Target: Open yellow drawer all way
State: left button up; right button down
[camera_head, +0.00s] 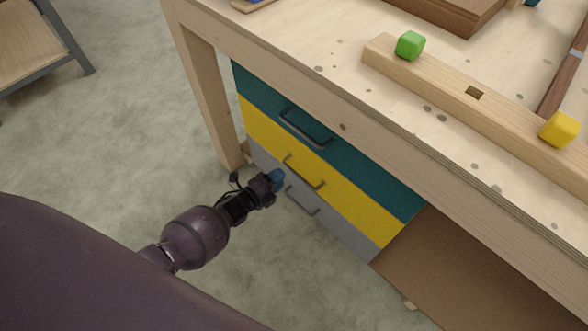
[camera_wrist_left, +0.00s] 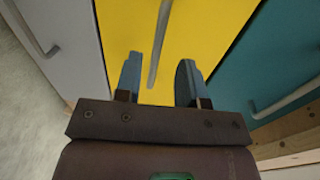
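The yellow drawer (camera_head: 338,196) is the middle one of three under the workbench, and its front is flush with the teal and grey ones. Its dark bar handle (camera_head: 304,171) runs along the front. My left gripper (camera_head: 275,180) is in front of the drawers, close to the left end of the yellow handle. In the left wrist view the open left gripper (camera_wrist_left: 158,84) has its blue fingertips on either side of the yellow drawer's handle (camera_wrist_left: 159,45). The fingers stand apart from the handle. My right gripper is in neither view.
The teal drawer (camera_head: 262,96) is above and the grey drawer (camera_head: 345,232) below, each with a handle. The workbench (camera_head: 310,110) overhangs them, with a leg (camera_head: 208,90) at left. A wooden bar (camera_head: 455,83) with green and yellow blocks lies on top. The floor in front is clear.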

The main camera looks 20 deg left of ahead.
aim_at(292, 169)
pick_arm(q)
jog(key=shift+b+x, duration=0.8)
jog(key=shift+x, duration=2.4)
grip_shut()
